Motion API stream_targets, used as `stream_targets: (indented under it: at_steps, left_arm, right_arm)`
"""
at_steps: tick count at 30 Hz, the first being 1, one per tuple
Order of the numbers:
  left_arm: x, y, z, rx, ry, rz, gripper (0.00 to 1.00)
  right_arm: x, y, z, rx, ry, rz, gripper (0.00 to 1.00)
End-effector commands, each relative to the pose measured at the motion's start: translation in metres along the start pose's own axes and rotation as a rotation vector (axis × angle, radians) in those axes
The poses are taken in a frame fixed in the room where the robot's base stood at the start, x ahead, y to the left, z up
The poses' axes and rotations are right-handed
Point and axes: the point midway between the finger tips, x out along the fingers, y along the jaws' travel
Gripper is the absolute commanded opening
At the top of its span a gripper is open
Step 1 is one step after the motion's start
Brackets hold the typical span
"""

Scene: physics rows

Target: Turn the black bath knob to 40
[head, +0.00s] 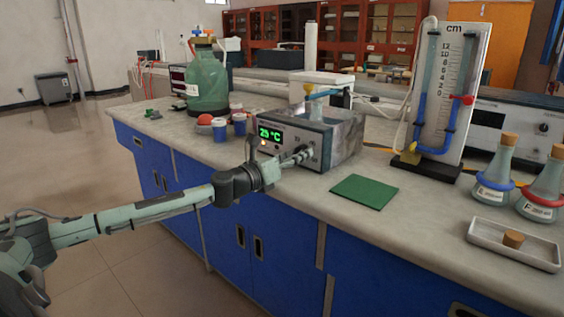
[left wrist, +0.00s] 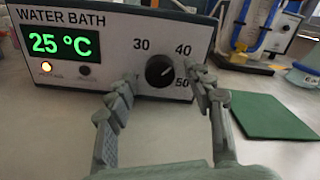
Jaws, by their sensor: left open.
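The white-fronted water bath (head: 335,131) stands on the bench, its green display (left wrist: 60,43) reading 25 °C. Its black knob (left wrist: 159,70) is on the panel's right side, among the printed numbers 30, 40 and 50. A short pale mark on the knob seems to point right and slightly up, but it is too small to read surely. My left gripper (left wrist: 163,86) is open, with one finger left of the knob and one right of it, with visible gaps to both sides. In the head view the left gripper (head: 300,157) is at the panel and largely hides the knob.
A green mat (head: 364,192) lies right of the bath. Blue cups (head: 240,124) and a large green bottle (head: 207,80) stand to its left. A manometer (head: 449,90), corked flasks (head: 497,175) and a white tray (head: 480,236) stand to the right.

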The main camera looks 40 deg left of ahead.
Motion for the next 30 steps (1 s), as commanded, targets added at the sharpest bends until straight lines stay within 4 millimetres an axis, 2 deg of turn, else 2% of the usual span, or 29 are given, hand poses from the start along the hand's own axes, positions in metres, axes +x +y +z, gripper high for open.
stream_targets:
  at_steps: [30]
  left_arm:
    - [-0.104, 0.0, -0.002, -0.003, 0.003, 0.0, 0.52]
  right_arm:
    - [0.001, 0.001, 0.004, 0.0, -0.008, 0.002, 0.69]
